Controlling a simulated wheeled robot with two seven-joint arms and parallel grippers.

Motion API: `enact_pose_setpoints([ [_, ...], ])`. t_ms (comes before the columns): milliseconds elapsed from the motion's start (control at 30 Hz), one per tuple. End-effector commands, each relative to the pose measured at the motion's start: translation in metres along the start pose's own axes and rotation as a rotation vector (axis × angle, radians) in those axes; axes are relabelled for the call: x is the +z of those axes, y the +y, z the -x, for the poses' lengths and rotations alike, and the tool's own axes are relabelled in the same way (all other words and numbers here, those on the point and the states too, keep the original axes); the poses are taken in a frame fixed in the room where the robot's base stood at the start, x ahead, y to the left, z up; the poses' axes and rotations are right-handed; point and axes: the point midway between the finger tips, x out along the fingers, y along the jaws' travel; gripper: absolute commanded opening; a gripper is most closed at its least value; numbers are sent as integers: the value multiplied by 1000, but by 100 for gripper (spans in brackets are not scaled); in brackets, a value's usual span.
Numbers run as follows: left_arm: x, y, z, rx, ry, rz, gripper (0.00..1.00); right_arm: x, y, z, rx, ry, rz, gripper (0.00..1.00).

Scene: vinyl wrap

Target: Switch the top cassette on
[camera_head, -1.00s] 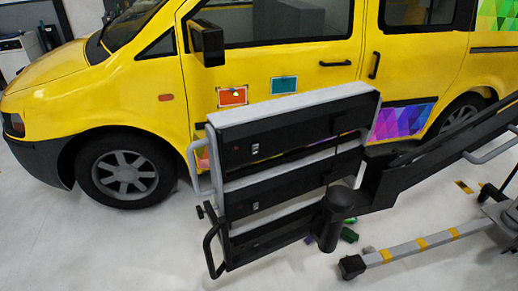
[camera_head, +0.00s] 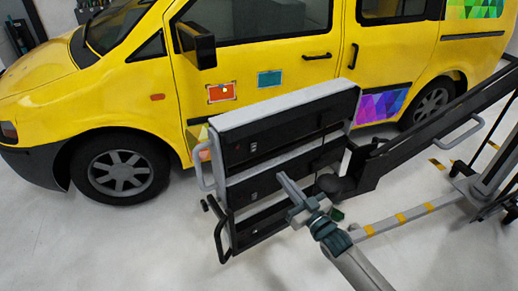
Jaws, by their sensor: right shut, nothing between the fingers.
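The top cassette (camera_head: 285,128) is a long black box with a light grey top, the highest of three stacked on a black frame. A small switch (camera_head: 253,147) sits on its front near the left end; its position is too small to read. The middle cassette (camera_head: 238,190) has a similar small switch (camera_head: 254,194). The bottom cassette (camera_head: 250,231) is partly hidden by my arm. My right gripper (camera_head: 284,179) is shut and empty, pointing up and left. In the picture it overlaps the middle cassette, below and right of the top switch; I cannot tell the gap. My left gripper is out of view.
A yellow van (camera_head: 110,85) stands behind the stack. Curved handles (camera_head: 219,240) stick out at the stack's left side. A black beam (camera_head: 430,135) rises to the right, above a grey leg with yellow bands (camera_head: 400,217). The floor at front left is clear.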

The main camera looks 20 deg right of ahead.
Motion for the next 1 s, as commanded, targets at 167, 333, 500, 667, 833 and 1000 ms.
enact_pose_setpoints([
  [167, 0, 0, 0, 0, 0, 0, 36, -1, 0, 0, 0, 2, 0, 0],
  [333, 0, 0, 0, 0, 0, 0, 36, 0, 0, 0, 0, 1, 0, 0],
  [500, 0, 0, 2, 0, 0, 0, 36, -1, 0, -6, 1, 1, 0, 0],
  [667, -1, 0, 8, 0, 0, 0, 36, -2, 0, -19, 1, 1, 0, 0],
  [833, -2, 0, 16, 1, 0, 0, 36, -3, 0, -43, 1, 1, -1, 0],
  [1000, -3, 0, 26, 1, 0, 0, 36, -4, 0, -72, 1, 1, -1, 0],
])
